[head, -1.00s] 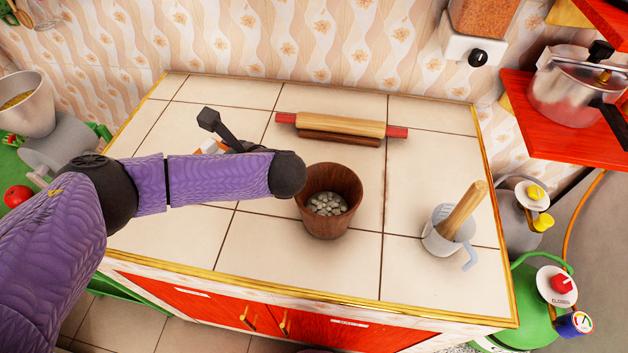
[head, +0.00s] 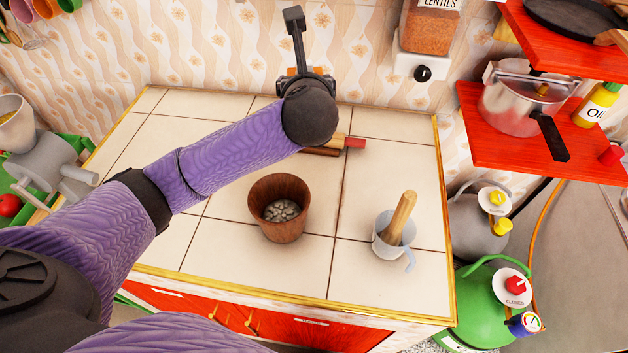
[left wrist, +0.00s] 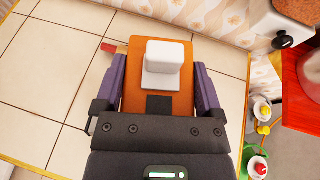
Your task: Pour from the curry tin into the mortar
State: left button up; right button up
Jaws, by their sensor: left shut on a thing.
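My left gripper (left wrist: 158,66) is shut on an orange tin (left wrist: 178,103) with a white block-like top, which I take as the curry tin. In the head view my wrist hides most of the tin; a sliver of orange shows beside it. The gripper is at the back of the counter, over the rolling pin area. A brown wooden cup (head: 262,222), apparently the mortar, stands upright on the counter with pale pebble-like pieces inside. It is nearer the front than the gripper, and apart from it. My right gripper is not in view.
A grey mug (head: 381,243) holding a wooden pestle (head: 400,215) stands right of the cup. A rolling pin (head: 343,141) lies behind, partly hidden by my wrist. A lentils container (head: 430,32) hangs on the wall. A red shelf (head: 481,126) holds a steel cooker (head: 512,105).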

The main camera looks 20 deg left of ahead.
pick_arm(q)
jog(key=s+a+f+n+y+p, duration=0.1)
jog(key=s+f+p, duration=0.1)
jog(key=f+p, duration=0.1)
jog(key=s+a+f+n+g+y+p, duration=0.1)
jog(key=s+a+f+p, duration=0.1)
jog(key=f+p, duration=0.2)
jog(key=s+a+f+n+g+y+p, duration=0.1)
jog(key=s+a+f+p, duration=0.1)
jog(key=f+p, duration=0.1)
jog(key=shift+a+f+n+y+p, duration=0.25)
jog(key=shift+n+y+p, duration=0.05)
jog(key=shift+p, duration=0.15)
jog(key=t+y+b, duration=0.2)
jog(key=b, duration=0.4)
jog(key=s+d+t+y+b, duration=0.1)
jog(key=t+y+b, duration=0.1)
jog(key=b, duration=0.4)
jog(key=t+y+b, duration=0.2)
jog(key=b, duration=0.4)
jog(key=shift+s+d+t+y, duration=0.3)
jog(key=shift+r, duration=0.25)
